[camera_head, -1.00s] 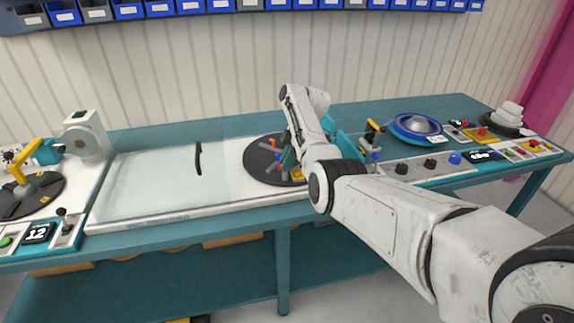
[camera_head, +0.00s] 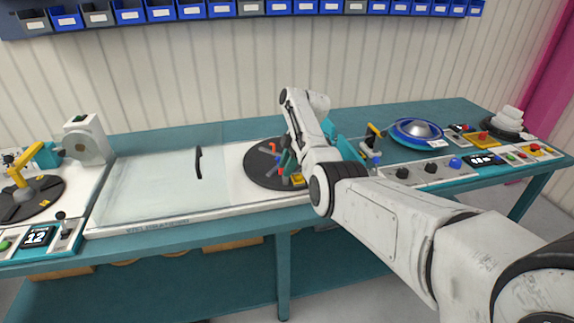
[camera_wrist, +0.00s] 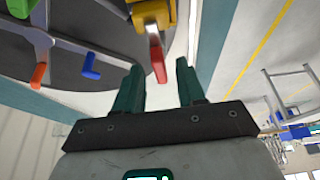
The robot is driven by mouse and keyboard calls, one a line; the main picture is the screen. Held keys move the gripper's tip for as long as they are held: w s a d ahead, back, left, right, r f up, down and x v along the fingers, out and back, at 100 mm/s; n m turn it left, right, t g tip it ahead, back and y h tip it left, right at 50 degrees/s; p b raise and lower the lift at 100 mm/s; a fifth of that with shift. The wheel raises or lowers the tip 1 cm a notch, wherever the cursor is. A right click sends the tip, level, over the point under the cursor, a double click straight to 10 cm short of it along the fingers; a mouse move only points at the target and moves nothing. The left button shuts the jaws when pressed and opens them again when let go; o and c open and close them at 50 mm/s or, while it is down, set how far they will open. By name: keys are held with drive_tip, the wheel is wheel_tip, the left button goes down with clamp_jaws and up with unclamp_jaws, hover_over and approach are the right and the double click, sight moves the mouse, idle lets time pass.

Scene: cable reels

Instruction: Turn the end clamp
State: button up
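A dark round reel plate (camera_head: 253,172) lies on the bench beneath my arm. A yellow block (camera_head: 298,180) sits at its near right edge. In the wrist view the yellow block (camera_wrist: 152,13) carries a short lever with a red tip (camera_wrist: 158,62); it looks like the end clamp, though no label shows. My gripper (camera_wrist: 158,84) is open and empty. The red tip shows just beyond the gap between its teal fingertips, and I see no contact. In the head view my arm partly hides the gripper and plate.
Grey arms with a blue peg (camera_wrist: 90,66) and an orange peg (camera_wrist: 39,76) stand on the plate. Control knobs (camera_head: 403,173) and a blue reel (camera_head: 418,131) stand right.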

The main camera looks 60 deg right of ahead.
sight(299, 173)
drive_tip(key=v, duration=1)
drive_tip(key=shift+r, duration=0.35)
drive_tip(key=shift+s+d, duration=0.1)
drive_tip(key=shift+s, duration=0.05)
